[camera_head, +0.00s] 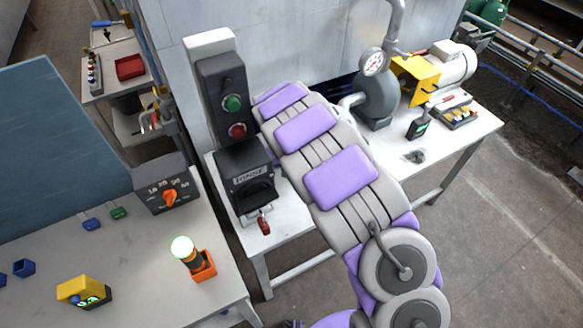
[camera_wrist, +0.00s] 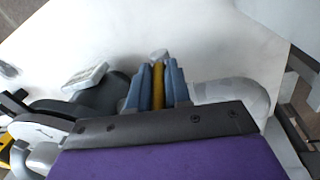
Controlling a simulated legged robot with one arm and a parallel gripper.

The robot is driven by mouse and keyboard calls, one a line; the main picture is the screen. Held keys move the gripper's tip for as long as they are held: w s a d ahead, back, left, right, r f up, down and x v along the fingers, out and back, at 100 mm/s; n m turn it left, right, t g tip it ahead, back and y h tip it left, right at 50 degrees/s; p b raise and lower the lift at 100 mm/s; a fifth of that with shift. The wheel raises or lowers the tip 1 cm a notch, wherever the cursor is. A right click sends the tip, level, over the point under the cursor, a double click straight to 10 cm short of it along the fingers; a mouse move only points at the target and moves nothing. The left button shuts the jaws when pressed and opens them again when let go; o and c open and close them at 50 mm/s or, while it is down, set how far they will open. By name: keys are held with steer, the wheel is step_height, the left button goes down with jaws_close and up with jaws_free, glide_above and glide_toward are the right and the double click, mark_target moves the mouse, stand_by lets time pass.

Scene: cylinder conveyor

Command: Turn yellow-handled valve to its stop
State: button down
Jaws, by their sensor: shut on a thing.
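The yellow valve handle (camera_wrist: 158,88) shows in the wrist view as a narrow upright strip between the blue fingers of my gripper (camera_wrist: 157,76). The fingers press on it from both sides, so my gripper is shut on the handle. A small grey-white end piece (camera_wrist: 159,55) shows just beyond the fingertips. In the head view my purple and grey arm reaches toward the wall and hides the gripper and the valve. The handle's angle against its stop cannot be told.
In the wrist view a thick grey pipe (camera_wrist: 240,92) curves close on the right. In the head view a pump (camera_head: 376,100) with a gauge (camera_head: 374,62) stands right of my arm. A control box (camera_head: 222,100) and a black device (camera_head: 245,180) stand close on the left.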

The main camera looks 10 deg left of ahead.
steer(key=shift+a, duration=0.1)
steer(key=c, duration=1.5)
jaws_free()
steer(key=shift+s, duration=0.1)
steer(key=o, duration=0.4)
steer(key=shift+d, duration=0.2)
steer(key=shift+a, duration=0.1)
steer(key=shift+a+r, duration=0.1)
steer(key=shift+r, duration=0.5)
steer(key=shift+s+a+r+p, duration=0.15)
steer(key=shift+r+p, duration=0.2)
steer(key=shift+r, duration=1.15)
steer(key=shift+s+a+r+p, duration=0.1)
steer(key=shift+r+p, duration=0.2)
steer(key=shift+r, duration=1.2)
